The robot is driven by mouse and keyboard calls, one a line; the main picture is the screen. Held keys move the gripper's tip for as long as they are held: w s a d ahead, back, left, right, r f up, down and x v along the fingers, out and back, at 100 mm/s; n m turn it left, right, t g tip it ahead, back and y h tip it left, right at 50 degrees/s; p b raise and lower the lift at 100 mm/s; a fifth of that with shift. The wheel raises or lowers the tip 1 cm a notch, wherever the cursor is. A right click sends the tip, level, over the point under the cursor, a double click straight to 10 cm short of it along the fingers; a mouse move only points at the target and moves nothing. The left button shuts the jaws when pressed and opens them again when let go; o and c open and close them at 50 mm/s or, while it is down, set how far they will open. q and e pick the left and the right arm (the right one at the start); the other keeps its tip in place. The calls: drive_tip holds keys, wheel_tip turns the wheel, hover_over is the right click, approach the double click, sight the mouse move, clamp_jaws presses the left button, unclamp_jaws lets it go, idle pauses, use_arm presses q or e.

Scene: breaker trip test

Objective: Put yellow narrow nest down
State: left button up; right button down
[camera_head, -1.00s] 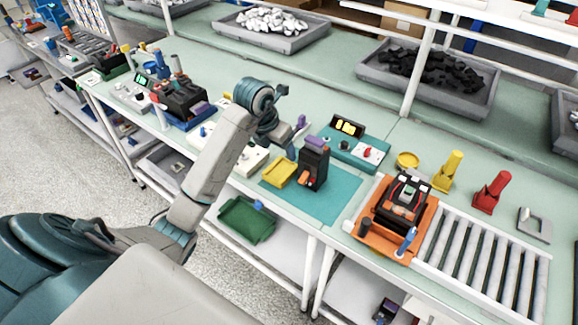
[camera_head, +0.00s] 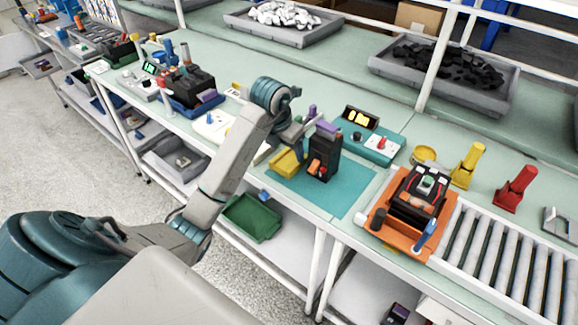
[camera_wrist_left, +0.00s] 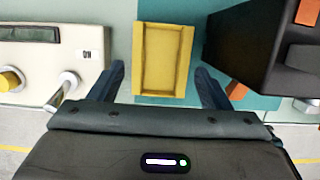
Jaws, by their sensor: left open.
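The yellow narrow nest (camera_head: 284,162) is a small open-ended trough at the left part of the teal mat (camera_head: 345,200). It appears to lie flat there, but its underside is hidden. In the left wrist view the nest (camera_wrist_left: 162,62) lies ahead, centred between the two fingers. My left gripper (camera_wrist_left: 162,82) is open, with one finger on each side of the nest's near end and a visible gap on both sides. In the head view the left gripper (camera_head: 295,142) is just above and behind the nest, partly hidden. My right gripper is not in view.
A black breaker (camera_head: 325,158) stands close to the right of the nest; it also shows beside the right finger in the wrist view (camera_wrist_left: 262,45). A white meter box (camera_wrist_left: 50,55) is left of the left finger. An orange fixture (camera_head: 385,228) and rollers stand farther right.

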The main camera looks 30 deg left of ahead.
sight(290, 159)
use_arm(q)
drive_tip(key=p+x, duration=0.1)
drive_tip(key=x, duration=0.3)
drive_tip(key=shift+s, duration=0.2)
drive_tip(key=shift+c, duration=0.6)
drive_tip(key=c, duration=0.8)
use_arm(e)
drive_tip(key=shift+s+d, duration=0.35)
drive_tip(key=shift+s, duration=0.05)
use_arm(q)
drive_tip(key=shift+r, duration=0.1)
